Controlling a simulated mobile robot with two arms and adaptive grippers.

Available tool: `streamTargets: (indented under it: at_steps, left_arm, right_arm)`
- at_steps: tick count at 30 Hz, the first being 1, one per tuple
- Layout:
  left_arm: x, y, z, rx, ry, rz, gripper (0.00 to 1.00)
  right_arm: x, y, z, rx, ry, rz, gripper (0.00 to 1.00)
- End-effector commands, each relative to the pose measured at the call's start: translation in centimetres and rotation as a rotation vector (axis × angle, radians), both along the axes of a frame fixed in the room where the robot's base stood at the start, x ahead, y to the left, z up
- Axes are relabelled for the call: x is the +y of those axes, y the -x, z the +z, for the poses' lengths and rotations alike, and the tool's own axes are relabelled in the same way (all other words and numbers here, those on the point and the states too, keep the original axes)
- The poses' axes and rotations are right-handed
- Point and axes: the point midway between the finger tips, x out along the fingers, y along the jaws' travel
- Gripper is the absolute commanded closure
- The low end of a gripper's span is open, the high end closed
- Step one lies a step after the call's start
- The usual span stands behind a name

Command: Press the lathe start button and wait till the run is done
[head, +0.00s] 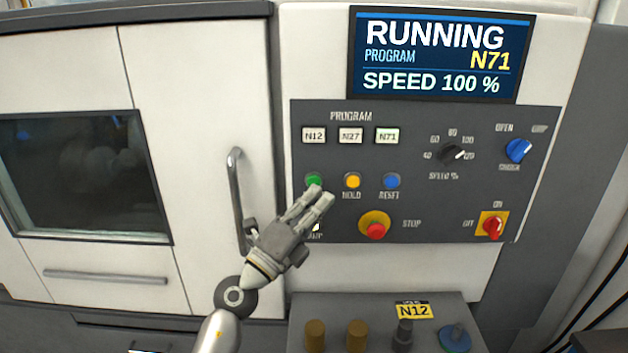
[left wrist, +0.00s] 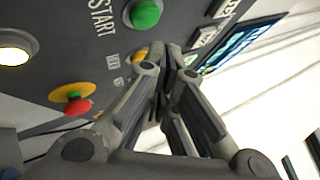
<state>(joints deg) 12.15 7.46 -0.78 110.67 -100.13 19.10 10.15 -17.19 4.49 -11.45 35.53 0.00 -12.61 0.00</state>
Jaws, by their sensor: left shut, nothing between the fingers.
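The lathe's green start button (head: 314,180) is on the grey control panel (head: 420,205), left of the yellow hold button (head: 352,181). It also shows in the left wrist view (left wrist: 145,13), with the word START beside it. The screen (head: 438,56) reads RUNNING, PROGRAM N71, SPEED 100 %. My left gripper (head: 322,196) is shut and empty, just below and right of the green button in the head view. In the left wrist view the fingertips (left wrist: 168,72) are apart from the green button. My right gripper is not in view.
A red stop button (head: 375,230) on a yellow base, a blue reset button (head: 391,181), a speed dial (head: 452,153) and a red switch (head: 493,226) share the panel. The lathe door's handle (head: 238,198) stands out on the left.

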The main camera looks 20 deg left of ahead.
Motion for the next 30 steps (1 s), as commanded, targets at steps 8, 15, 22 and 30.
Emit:
streamTargets:
  at_steps: [8,15,22,30]
  left_arm:
    - [-0.8,2.8,0.2,0.002,0.002,0.0,1.0]
    - [-1.1,3.8,0.1,0.0,0.001,0.0,1.0]
    - [-1.1,3.8,0.1,0.0,0.001,0.0,1.0]
    - [-1.1,3.8,0.1,0.0,0.001,0.0,1.0]
  right_arm:
    - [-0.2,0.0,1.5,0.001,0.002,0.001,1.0]
    - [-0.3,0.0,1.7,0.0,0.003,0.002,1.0]
    - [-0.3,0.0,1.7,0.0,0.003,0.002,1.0]
    - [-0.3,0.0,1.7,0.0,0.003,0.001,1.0]
